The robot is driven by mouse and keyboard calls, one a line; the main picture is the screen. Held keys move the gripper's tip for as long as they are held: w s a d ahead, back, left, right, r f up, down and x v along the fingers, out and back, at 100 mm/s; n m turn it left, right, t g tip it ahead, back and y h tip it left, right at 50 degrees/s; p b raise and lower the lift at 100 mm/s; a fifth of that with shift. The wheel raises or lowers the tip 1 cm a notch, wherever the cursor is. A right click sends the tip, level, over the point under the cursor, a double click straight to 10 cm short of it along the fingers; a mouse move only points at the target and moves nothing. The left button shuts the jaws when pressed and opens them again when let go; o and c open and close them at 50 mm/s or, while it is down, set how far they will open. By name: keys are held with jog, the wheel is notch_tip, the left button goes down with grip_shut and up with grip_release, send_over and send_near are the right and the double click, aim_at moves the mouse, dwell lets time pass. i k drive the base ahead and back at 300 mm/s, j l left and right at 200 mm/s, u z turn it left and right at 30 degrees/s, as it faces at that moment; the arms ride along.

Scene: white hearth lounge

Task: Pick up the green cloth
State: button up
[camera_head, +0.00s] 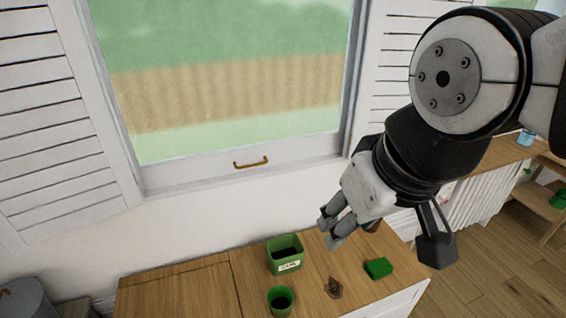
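A small green folded thing (378,267), which looks like the green cloth, lies on the wooden top of the cabinet (205,292), toward its right end. My gripper (328,231) hangs above the cabinet's back edge, up and to the left of the green cloth and apart from it. Its two grey fingers point down and left, with nothing seen between them. From this angle I cannot tell how wide they stand apart.
A labelled green square tub (285,254) and a green cup (281,301) stand left of the cloth. A flat brown thing (333,287) lies between. A window (230,80) is behind. Another green thing (559,198) is on a wooden shelf at right. Open floor (490,265) lies right.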

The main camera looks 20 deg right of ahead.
aim_at(377, 269)
jog(key=l+z, duration=0.2)
jog(key=l, duration=0.2)
jog(key=i+l+z, duration=0.2)
jog(key=l, duration=0.25)
jog(key=l+z, duration=0.25)
jog(key=l, duration=0.15)
jog(key=i+l+z, duration=0.2)
jog(key=l, duration=0.2)
jog(key=l+z, duration=0.2)
jog(key=l, duration=0.2)
jog(key=i, duration=0.05)
